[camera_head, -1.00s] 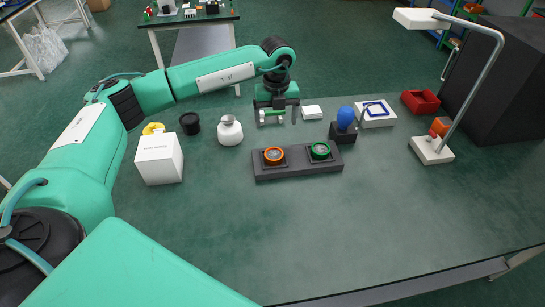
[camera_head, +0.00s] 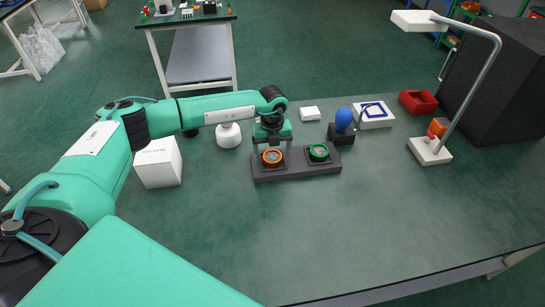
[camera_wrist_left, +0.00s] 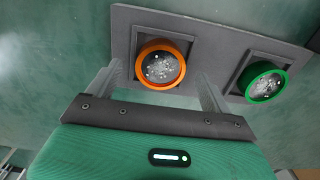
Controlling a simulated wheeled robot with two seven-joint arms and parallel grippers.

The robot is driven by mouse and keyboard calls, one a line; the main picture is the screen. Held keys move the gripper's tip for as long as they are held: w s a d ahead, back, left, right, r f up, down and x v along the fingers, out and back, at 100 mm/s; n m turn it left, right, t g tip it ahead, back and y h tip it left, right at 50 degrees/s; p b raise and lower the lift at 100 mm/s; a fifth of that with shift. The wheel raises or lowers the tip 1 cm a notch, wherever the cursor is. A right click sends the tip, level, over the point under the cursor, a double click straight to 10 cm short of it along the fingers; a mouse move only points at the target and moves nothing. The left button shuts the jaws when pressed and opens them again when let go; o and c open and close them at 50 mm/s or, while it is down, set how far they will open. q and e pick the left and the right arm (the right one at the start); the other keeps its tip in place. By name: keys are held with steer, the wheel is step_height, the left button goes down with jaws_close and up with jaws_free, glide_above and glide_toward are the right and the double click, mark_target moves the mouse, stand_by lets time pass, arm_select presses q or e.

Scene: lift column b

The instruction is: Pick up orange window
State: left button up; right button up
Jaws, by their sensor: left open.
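The orange window (camera_head: 272,156) is a round orange ring with a clear, speckled centre. It sits in the left square recess of a dark grey holder (camera_head: 300,172) on the table. In the left wrist view the orange window (camera_wrist_left: 161,64) lies just beyond and between the fingertips. My left gripper (camera_head: 271,149) is open and empty, pointing down over the orange window. In the left wrist view its two fingers (camera_wrist_left: 157,85) stand apart on either side of the ring's near edge. I cannot tell whether they touch it. My right gripper is not in view.
A green ring window (camera_head: 318,152) sits in the holder's right recess. A blue bulb (camera_head: 344,119) on a black base stands behind it. A white box (camera_head: 159,163) and a white bottle (camera_head: 229,136) are to the left. The table front is clear.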

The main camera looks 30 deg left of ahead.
arm_select(q)
step_height(320, 180, down, 2)
steer(key=shift+f, duration=0.1)
steer(key=c, duration=1.1)
steer(key=shift+w+r, duration=0.1)
steer(key=shift+r, duration=0.15)
